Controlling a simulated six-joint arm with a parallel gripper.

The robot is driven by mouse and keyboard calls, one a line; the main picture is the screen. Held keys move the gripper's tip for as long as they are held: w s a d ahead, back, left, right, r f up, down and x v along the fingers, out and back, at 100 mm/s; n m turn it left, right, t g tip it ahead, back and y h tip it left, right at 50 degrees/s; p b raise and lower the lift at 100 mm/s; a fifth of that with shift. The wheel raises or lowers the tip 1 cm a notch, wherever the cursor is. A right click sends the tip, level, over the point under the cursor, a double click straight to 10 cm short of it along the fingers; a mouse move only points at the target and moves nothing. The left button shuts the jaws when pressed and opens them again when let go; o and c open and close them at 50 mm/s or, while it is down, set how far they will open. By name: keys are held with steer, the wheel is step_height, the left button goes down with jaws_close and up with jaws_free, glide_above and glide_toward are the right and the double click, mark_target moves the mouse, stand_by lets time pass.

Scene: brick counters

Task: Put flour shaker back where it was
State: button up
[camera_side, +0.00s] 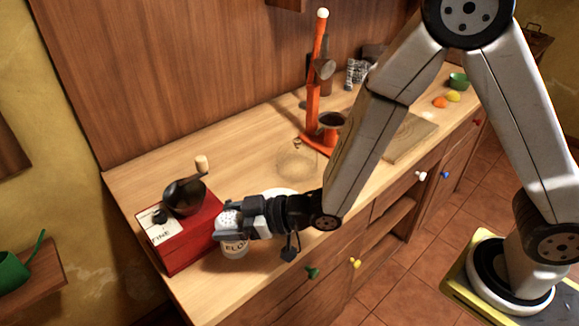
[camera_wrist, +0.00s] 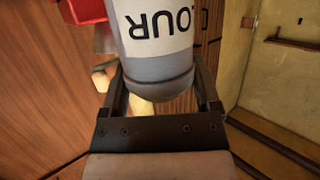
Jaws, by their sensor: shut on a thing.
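The flour shaker (camera_side: 235,248) is a white and grey can with a dark lettered label, at the front left of the counter beside the red grinder. My gripper (camera_side: 232,222) is shut on it and partly covers it in the side view. In the wrist view the flour shaker (camera_wrist: 157,42) sits between the two dark fingers (camera_wrist: 162,100), its lettering upside down. The side view shows it roughly upright; I cannot tell whether its base touches the counter.
The red grinder (camera_side: 190,238) with a dark bowl and crank stands just left of the shaker. An orange press (camera_side: 317,105) and a wooden board (camera_side: 410,138) stand farther back. A white round thing (camera_side: 279,191) is partly hidden behind my wrist. The counter's middle is fairly clear.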

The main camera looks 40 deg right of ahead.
steer(key=shift+f, duration=1.25)
steer(key=shift+f, duration=0.1)
steer(key=shift+f, duration=1.65)
steer(key=shift+f, duration=0.15)
steer(key=o, duration=1.2)
steer(key=shift+c, duration=0.2)
steer(key=shift+s+d, duration=0.1)
steer(key=v, duration=0.7)
steer(key=shift+r, duration=0.25)
steer(key=shift+s+d, duration=0.1)
steer(key=shift+d, duration=0.05)
